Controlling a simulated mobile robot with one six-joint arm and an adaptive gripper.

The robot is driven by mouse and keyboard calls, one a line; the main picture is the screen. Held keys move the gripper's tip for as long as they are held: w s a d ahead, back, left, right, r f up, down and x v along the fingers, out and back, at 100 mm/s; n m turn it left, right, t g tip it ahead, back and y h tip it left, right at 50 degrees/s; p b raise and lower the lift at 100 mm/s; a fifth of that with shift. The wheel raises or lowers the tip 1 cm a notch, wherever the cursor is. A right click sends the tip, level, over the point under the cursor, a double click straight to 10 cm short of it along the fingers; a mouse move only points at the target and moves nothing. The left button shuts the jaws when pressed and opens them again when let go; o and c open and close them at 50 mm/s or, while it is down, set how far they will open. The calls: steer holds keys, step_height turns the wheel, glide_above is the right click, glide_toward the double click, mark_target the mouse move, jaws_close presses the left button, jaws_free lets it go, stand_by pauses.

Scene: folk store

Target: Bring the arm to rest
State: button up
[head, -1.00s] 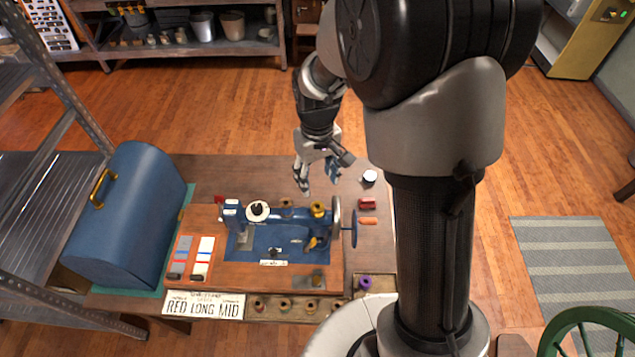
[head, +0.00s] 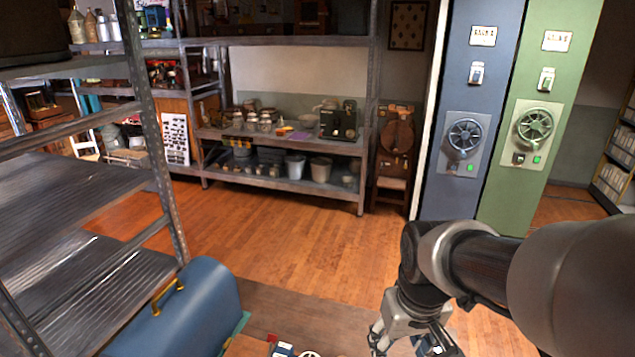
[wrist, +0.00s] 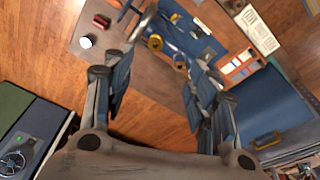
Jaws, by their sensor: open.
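My gripper (wrist: 155,95) is open and empty in the wrist view, its two fingers spread apart above the wooden floor and the table's edge. In the head view my gripper (head: 412,350) is at the bottom, right of centre, partly cut off by the frame's edge. My arm reaches in from the right side. The blue sewing machine (wrist: 178,32) stands on the table at the top of the wrist view, beyond the fingertips and apart from them. Only its top shows at the bottom of the head view.
A blue case (head: 185,315) with a brass handle stands at lower left, beside a metal shelf (head: 80,200). A rear shelf (head: 280,180) holds jars and buckets. Blue (head: 470,195) and green (head: 520,190) panels with handwheels stand behind my arm. The wooden floor (head: 290,225) between is clear.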

steer(key=s+r+m+t+b, duration=0.1)
steer(key=s+r+t+b, duration=0.1)
steer(key=s, duration=1.1)
steer(key=shift+s+t+b, duration=0.3)
steer(key=shift+s+b, duration=0.05)
steer(key=shift+b, duration=0.15)
